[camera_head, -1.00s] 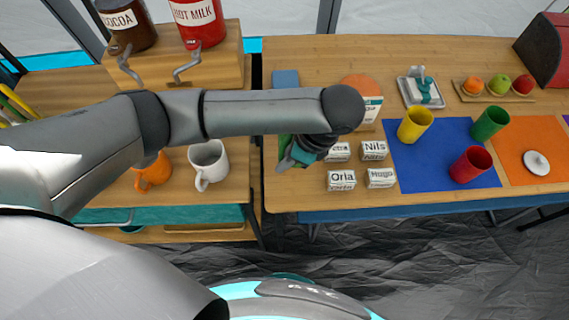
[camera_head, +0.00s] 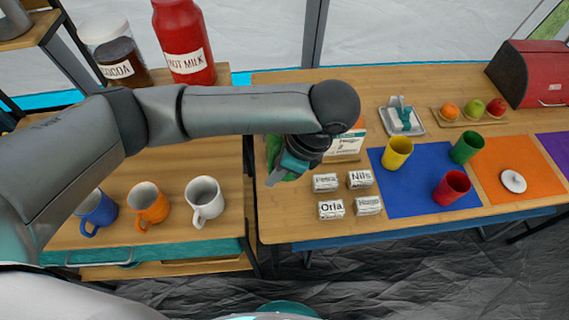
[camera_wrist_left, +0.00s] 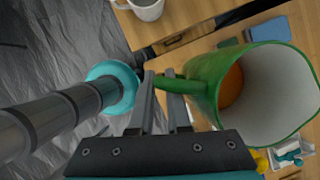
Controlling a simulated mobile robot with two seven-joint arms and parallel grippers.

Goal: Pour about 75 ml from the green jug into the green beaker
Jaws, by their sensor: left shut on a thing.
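The green jug (camera_wrist_left: 268,90) is large in the left wrist view, its mouth open to the camera, with a whitish inside and an orange-brown patch deep within. My left gripper (camera_wrist_left: 162,80) is shut on its handle. In the head view, my left arm hides most of the jug (camera_head: 274,150); only green bits show beside the gripper (camera_head: 284,176), over the table's left end. The green beaker (camera_head: 467,147) stands at the blue mat's right back corner, well right of the jug and apart from it. My right gripper is not in view.
A yellow cup (camera_head: 397,153) and a red cup (camera_head: 452,187) are near the green beaker on the blue mat (camera_head: 415,190). Several name blocks (camera_head: 331,209) lie left of the mat. A white tray (camera_head: 402,120) stands behind. Mugs (camera_head: 206,201) stand on the left counter.

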